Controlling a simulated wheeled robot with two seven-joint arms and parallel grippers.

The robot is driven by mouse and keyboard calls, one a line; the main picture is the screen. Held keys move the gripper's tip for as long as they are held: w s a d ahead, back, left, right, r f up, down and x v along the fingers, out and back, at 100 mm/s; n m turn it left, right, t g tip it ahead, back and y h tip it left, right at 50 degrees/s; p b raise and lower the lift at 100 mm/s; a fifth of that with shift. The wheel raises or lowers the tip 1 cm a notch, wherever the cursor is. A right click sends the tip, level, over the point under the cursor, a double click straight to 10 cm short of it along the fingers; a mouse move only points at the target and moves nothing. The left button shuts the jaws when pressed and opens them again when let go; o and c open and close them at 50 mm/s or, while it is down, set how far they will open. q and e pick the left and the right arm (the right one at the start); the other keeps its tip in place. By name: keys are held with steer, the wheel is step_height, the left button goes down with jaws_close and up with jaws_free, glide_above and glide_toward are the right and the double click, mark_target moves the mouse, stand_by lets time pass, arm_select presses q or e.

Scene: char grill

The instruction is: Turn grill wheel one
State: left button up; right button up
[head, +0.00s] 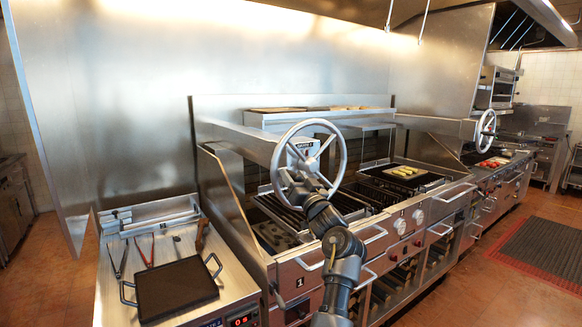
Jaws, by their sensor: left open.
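Grill wheel one is a large grey spoked wheel (310,122) on the near end of a horizontal steel beam above the near char grill (283,265), which is marked "1". My left gripper (296,188) is open at the lower part of the wheel, overlapping its rim. My arm reaches up to it from the bottom of the picture. I cannot tell whether the fingers touch the rim or stand around it. My gripper and wrist hide part of the lower rim. My right gripper is not in view.
A second wheel (486,130) stands farther right. Yellow food (404,171) lies on a dark plate on the grill. At left, a counter holds a black griddle pan (176,288) and several utensils. A dark floor mat (545,250) lies on the open tiled floor at right.

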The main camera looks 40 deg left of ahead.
arm_select(q)
steer(key=shift+p+x, duration=0.3)
steer(key=shift+x, duration=0.8)
steer(key=shift+r, duration=0.1)
jaws_close()
